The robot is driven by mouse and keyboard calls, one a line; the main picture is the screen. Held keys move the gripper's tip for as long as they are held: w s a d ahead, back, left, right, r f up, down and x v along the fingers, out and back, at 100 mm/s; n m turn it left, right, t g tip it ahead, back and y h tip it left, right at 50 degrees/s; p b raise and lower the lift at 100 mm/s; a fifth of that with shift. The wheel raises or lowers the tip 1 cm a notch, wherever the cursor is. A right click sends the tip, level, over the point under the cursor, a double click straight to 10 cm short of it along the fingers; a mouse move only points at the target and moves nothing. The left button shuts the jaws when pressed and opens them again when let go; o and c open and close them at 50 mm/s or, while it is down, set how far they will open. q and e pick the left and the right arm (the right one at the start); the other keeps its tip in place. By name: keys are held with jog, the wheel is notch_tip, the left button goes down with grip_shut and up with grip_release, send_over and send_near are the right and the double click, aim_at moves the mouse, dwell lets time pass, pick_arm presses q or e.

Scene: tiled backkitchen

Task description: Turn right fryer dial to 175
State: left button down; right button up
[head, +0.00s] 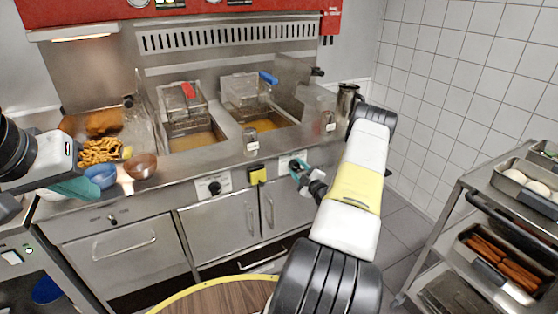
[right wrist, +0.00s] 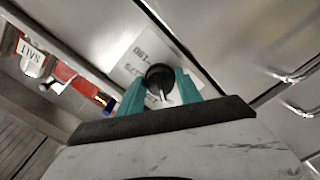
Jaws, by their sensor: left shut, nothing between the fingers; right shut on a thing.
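The right fryer dial (right wrist: 160,77) is a black round knob with a pale pointer, on a light plate with printed numbers (right wrist: 140,52). In the right wrist view it sits between the teal fingers of my right gripper (right wrist: 160,90), which are shut on it. In the head view the right gripper (head: 298,169) is at the right dial plate (head: 292,160) on the fryer front and hides part of the dial. The left fryer dial (head: 214,188) is black and untouched.
Two fryer baskets (head: 186,105) (head: 245,90) hang over the oil wells. A shelf cart (head: 462,195) with trays stands at the right.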

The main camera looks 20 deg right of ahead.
jog(key=m, duration=0.5)
jog(key=shift+f+m, duration=0.1)
jog(key=shift+m, duration=0.2)
jog(key=m, duration=0.6)
jog(key=shift+a, duration=0.1)
jog(key=m, duration=0.5)
jog(key=shift+s+m, duration=0.1)
jog(key=shift+m, duration=0.3)
jog(key=m, duration=0.5)
jog(key=shift+m, duration=0.3)
jog(key=o, duration=1.4)
jog(key=shift+c, duration=0.2)
jog(key=s, duration=0.7)
jog(key=shift+s+d, duration=0.25)
jog(key=shift+s, duration=0.1)
